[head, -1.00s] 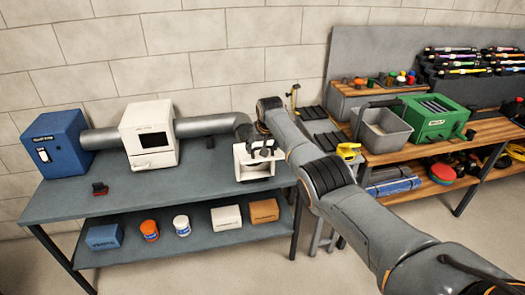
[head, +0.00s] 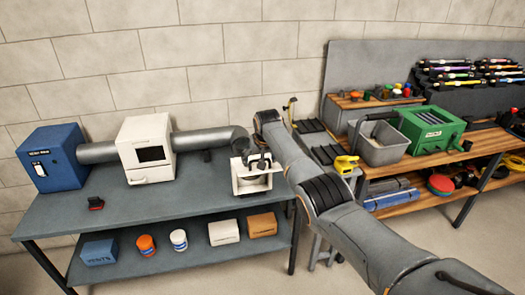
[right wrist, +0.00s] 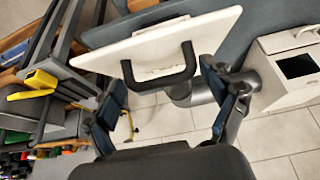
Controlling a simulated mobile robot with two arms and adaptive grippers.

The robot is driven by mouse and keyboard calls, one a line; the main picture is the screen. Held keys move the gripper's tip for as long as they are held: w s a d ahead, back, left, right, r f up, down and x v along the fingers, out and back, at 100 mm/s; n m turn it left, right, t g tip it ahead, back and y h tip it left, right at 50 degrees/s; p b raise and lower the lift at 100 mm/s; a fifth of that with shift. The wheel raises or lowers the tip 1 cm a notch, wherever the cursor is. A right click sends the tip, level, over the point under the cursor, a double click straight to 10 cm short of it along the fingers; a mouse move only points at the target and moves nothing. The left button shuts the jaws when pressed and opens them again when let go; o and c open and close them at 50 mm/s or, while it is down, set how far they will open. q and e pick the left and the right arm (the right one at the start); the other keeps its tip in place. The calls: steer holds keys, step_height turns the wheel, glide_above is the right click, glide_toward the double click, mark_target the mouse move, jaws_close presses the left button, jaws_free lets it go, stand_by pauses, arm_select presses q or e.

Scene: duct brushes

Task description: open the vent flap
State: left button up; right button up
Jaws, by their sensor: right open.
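The vent is a small white box (head: 241,186) at the right end of the bench, below the end of the grey duct. In the right wrist view, a white panel (right wrist: 215,28), likely the flap, carries a black U-shaped handle (right wrist: 188,58). My right gripper (right wrist: 166,98) is open, its two dark fingers apart on either side of the handle, with nothing clamped. In the head view my right gripper (head: 257,162) is at the vent, partly hiding it. I cannot tell how far the flap stands open. My left gripper is out of view.
A grey duct (head: 205,144) joins the blue unit (head: 52,160) and a white box with a dark window (head: 135,165). A red-and-black item (head: 96,203) lies on the bench (head: 150,207). On the right are a grey bin (head: 385,152), a green box (head: 430,128) and a yellow tool (head: 344,165).

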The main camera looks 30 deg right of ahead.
steer(key=d+v, duration=0.1)
steer(key=v, duration=1)
steer(key=shift+a, duration=0.35)
steer(key=shift+s, duration=0.1)
